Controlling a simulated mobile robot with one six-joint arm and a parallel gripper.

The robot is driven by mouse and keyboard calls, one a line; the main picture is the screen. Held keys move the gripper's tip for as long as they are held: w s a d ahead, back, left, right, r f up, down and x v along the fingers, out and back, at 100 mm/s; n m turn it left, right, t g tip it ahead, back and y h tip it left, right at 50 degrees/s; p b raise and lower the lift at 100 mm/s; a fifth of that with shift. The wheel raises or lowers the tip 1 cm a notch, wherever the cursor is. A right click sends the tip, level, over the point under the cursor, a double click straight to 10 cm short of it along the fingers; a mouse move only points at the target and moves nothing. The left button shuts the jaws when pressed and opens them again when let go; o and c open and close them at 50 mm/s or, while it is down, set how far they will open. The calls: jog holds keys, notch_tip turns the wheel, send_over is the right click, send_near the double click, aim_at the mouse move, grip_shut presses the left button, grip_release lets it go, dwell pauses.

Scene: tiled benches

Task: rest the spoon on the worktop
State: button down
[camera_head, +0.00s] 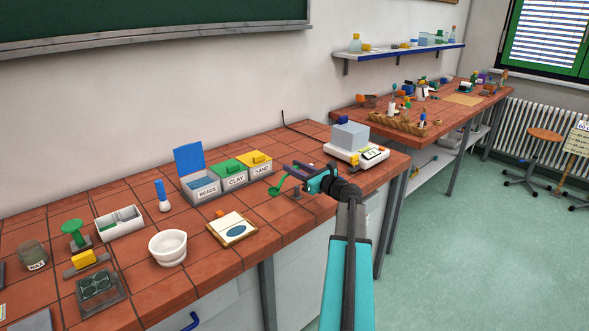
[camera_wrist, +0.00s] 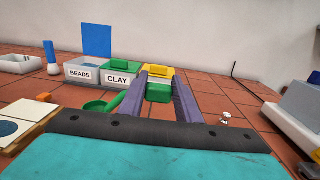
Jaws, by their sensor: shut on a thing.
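The green spoon (camera_head: 275,191) is in my gripper (camera_head: 293,177), over the red tiled worktop (camera_head: 205,259). In the wrist view, my gripper's two purple fingers (camera_wrist: 158,98) are shut on a green block-like part of the spoon (camera_wrist: 158,92). The spoon's round bowl (camera_wrist: 97,106) shows to the left of the fingers. The stretch of handle between is partly hidden by the left finger. The spoon looks close above the tiles, but I cannot tell if it touches them.
Boxes marked BEADS (camera_head: 201,188), with its blue lid raised, CLAY (camera_head: 229,177) and SAND (camera_head: 255,166) stand behind the spoon. A scale (camera_head: 357,154) bearing a grey block is at right. A framed card (camera_head: 232,228) and white bowl (camera_head: 168,248) are at left. Bare tiles surround the spoon.

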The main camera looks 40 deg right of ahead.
jog(key=shift+f+b, duration=2.45)
jog(key=shift+f, duration=0.05)
jog(key=shift+f+b, duration=0.45)
jog(key=c, duration=1.2)
grip_release()
jog(key=shift+s, duration=0.15)
jog(key=s+b, duration=0.2)
jog(key=s, duration=1.1)
jog(key=shift+s, duration=0.3)
jog(key=shift+a, duration=0.1)
